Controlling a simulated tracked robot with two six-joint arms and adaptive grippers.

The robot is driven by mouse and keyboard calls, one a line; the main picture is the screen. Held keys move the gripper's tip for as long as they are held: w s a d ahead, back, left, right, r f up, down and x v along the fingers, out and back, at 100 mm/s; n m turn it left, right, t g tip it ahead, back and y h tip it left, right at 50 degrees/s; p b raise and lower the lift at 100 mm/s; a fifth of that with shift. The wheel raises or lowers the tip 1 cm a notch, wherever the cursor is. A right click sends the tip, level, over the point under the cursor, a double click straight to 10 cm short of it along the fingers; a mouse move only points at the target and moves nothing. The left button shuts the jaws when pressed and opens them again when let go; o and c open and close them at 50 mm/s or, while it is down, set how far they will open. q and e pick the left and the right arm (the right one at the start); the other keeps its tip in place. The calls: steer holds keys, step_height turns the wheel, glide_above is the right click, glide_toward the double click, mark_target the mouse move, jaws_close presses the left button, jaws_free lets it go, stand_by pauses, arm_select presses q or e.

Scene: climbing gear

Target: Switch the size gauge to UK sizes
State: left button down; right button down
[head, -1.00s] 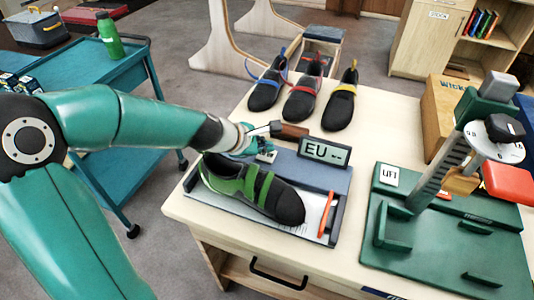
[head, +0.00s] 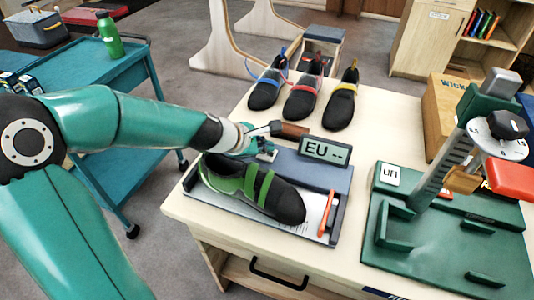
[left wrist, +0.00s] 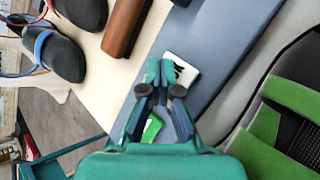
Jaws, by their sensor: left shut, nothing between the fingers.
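The size gauge is a blue-grey plate (head: 315,175) on the bench. Its display (head: 325,150) reads "EU --". A green and black climbing shoe (head: 255,188) lies on the gauge, toe to the right. My left gripper (head: 268,152) is shut and empty, low over the gauge's back left, behind the shoe. In the left wrist view its fingertips (left wrist: 160,66) are beside a white key (left wrist: 184,72) with a dark mark, partly hidden. I cannot tell whether they touch it. A green and white key (left wrist: 152,130) shows between the fingers. My right gripper is not in view.
A brown-handled tool (head: 290,130) lies behind the gauge, close to my left gripper. Three shoes (head: 302,98) stand at the back. A green fixture (head: 440,240) fills the right side.

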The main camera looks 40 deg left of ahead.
mark_target(265, 156)
arm_select(q)
steer(key=shift+s+d+f+b, duration=0.15)
steer(key=shift+f+b, duration=0.2)
steer(key=shift+f, duration=0.2)
steer(key=shift+s+d+f+b, duration=0.15)
steer(key=shift+f+b, duration=0.15)
steer(key=shift+f, duration=0.2)
stand_by(0.5)
steer(key=shift+s+r+p, duration=0.15)
steer(key=shift+r+p, duration=0.15)
stand_by(0.3)
step_height(265, 156, up, 7)
steer(key=p, duration=0.6)
steer(key=shift+a+f, duration=0.15)
steer(key=shift+f, duration=0.05)
steer(key=shift+w, duration=0.2)
steer(key=shift+r, duration=0.1)
